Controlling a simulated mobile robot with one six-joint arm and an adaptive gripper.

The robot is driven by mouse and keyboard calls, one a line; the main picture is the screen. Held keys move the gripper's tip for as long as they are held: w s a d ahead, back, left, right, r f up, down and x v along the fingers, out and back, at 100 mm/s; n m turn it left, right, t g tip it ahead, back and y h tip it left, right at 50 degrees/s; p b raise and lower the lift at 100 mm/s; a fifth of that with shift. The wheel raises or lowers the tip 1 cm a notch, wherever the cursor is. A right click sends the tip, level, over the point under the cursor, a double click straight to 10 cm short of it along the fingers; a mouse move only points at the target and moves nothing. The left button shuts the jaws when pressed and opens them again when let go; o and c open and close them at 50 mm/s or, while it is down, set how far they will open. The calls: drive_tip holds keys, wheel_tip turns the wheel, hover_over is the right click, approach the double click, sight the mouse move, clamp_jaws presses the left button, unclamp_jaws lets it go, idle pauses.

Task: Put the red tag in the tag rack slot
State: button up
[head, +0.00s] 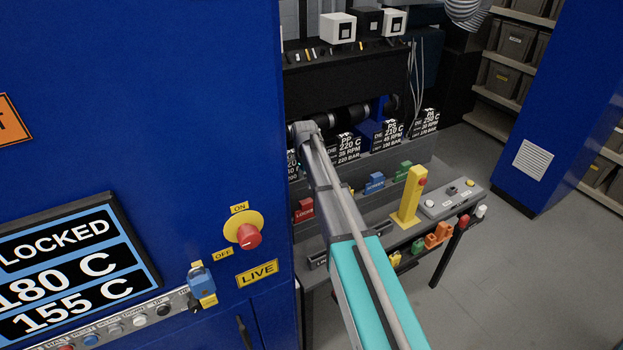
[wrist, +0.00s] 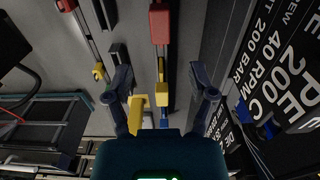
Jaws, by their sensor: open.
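A red block with pale lettering (head: 303,210) sits on the grey bench, left of my arm in the head view. A red block also shows in the wrist view (wrist: 160,22), beyond my fingertips, but I cannot tell if it is the same one. I cannot make out for certain which red piece is the tag, or the rack slot. My gripper (wrist: 160,75) is open, its two fingers wide apart with nothing visibly held. A yellow piece (wrist: 163,96) appears between the fingers in the wrist view. In the head view my arm hides most of the gripper.
Blue (head: 375,182) and green (head: 402,170) blocks stand farther along the bench. A yellow post (head: 411,195) and grey button box (head: 453,199) stand at right. Orange pieces (head: 436,236) hang at the bench front. A blue cabinet (head: 140,110) blocks the left; floor at right is clear.

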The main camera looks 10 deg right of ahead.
idle(0.4)
drive_tip(key=shift+s, duration=0.1)
drive_tip(key=s+d+n, duration=0.2)
drive_tip(key=s+n, duration=1.2)
drive_tip(key=s, duration=1.5)
drive_tip(key=shift+s+d, duration=0.2)
drive_tip(key=shift+s, duration=0.05)
